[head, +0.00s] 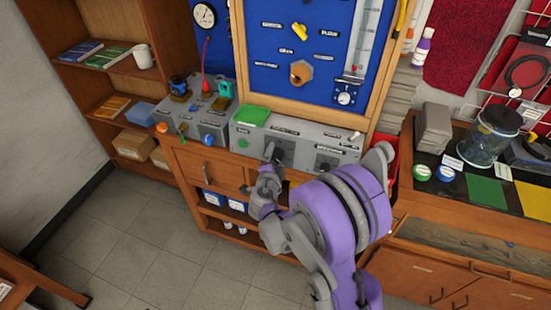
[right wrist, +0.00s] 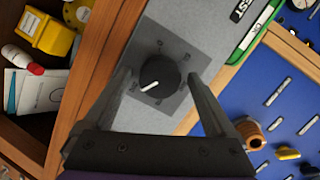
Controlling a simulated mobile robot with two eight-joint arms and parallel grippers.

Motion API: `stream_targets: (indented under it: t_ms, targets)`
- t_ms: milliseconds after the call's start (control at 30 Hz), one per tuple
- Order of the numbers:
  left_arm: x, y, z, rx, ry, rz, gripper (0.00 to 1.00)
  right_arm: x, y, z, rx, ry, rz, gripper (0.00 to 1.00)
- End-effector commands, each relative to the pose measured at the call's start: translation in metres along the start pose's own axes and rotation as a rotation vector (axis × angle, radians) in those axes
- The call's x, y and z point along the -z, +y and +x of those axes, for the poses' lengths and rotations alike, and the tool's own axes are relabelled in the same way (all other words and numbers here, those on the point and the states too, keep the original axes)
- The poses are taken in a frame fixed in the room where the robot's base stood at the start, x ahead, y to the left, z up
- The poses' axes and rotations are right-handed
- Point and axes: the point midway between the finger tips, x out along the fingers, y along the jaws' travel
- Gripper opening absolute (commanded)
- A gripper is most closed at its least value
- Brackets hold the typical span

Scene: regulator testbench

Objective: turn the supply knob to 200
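A black round knob (right wrist: 160,75) with a white pointer line sits on a dark square plate of the grey console in the right wrist view. Its pointer aims to the lower left of that picture; the scale marks around it are too small to read. My right gripper (right wrist: 159,80) is open, with one finger on each side of the knob and visible gaps; contact is not seen. In the head view my right gripper (head: 270,160) is in front of the dark plate (head: 286,152) on the console (head: 240,139) and hides part of it. My left gripper is not in view.
A second dark plate (head: 326,160) is on the console to the right. A blue board (head: 285,40) with a wooden frame stands behind. An open shelf (right wrist: 30,120) with a yellow container (right wrist: 46,35) is below.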

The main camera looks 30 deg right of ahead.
Motion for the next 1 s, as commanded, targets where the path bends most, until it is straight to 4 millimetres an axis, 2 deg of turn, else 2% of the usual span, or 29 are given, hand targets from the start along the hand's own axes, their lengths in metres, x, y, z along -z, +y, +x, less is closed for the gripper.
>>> stream_targets:
  t_ms: [367, 467, 800, 1000]
  targets:
    - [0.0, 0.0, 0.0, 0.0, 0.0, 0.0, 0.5, -0.001, 0.0, -0.006, 0.0, -0.001, -0.001, 0.94]
    - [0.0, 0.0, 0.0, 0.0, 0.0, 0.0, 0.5, -0.001, 0.0, -0.019, 0.001, -0.004, -0.002, 0.94]
    - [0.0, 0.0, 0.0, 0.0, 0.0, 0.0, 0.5, -0.001, 0.0, -0.086, 0.001, -0.003, -0.002, 0.94]
    - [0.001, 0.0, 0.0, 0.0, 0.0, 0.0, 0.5, -0.001, 0.0, -0.106, 0.001, -0.002, -0.001, 0.94]
